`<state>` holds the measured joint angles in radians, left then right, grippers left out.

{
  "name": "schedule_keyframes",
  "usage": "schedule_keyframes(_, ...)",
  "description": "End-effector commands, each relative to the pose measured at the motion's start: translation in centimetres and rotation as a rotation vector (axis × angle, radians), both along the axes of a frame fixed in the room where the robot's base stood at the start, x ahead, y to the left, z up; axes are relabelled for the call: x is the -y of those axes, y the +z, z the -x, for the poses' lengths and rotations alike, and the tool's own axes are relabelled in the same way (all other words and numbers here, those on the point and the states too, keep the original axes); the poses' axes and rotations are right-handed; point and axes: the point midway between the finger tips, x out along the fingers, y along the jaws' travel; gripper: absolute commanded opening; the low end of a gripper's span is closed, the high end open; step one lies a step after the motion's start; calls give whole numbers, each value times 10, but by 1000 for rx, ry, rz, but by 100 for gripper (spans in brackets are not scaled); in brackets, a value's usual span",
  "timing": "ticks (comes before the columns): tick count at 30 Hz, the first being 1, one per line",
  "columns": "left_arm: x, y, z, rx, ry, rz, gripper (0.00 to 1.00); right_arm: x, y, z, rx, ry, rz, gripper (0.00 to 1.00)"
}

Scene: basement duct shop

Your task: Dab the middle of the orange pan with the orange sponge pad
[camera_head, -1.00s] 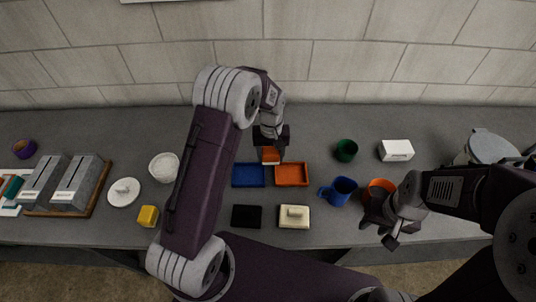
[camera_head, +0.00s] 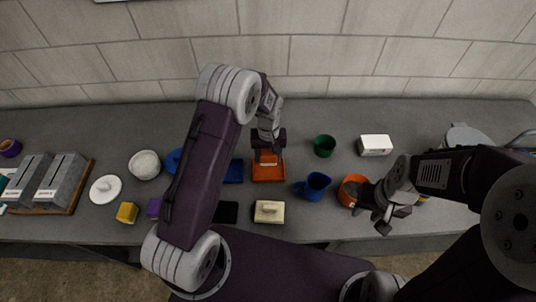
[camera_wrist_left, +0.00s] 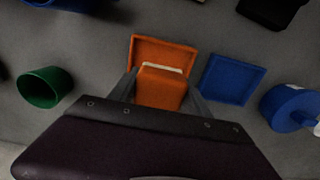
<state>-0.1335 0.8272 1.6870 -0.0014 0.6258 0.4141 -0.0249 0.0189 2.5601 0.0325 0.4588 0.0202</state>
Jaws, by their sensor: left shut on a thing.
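The orange pan (camera_head: 268,177) is a shallow square tray lying flat on the grey bench. It also shows in the left wrist view (camera_wrist_left: 139,50). My left gripper (camera_head: 268,156) is over the back part of the pan and shut on the orange sponge pad (camera_wrist_left: 161,90). The pad has a pale strip along one edge and covers part of the pan in the wrist view. I cannot tell whether the pad touches the pan floor. My right gripper (camera_head: 371,219) looks open and empty, in front of the orange cup (camera_head: 350,188).
A blue pan (camera_wrist_left: 232,80) lies right beside the orange pan. A blue mug (camera_head: 314,187), a green cup (camera_head: 325,145), a white box (camera_head: 375,145) and a cream block with a handle (camera_head: 269,211) stand around. My left arm hides part of the bench.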

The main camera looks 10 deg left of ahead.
Motion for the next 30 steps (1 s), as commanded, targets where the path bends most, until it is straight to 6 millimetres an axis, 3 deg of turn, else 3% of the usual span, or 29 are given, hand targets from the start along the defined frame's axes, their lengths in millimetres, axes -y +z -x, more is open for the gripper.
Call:
schedule_keyframes(16,0,-57,0,-1,0,0,24,0,-46,0,0,0,0,36)
schedule_keyframes(30,0,-62,0,0,0,0,24,0,-48,0,0,0,0,36)
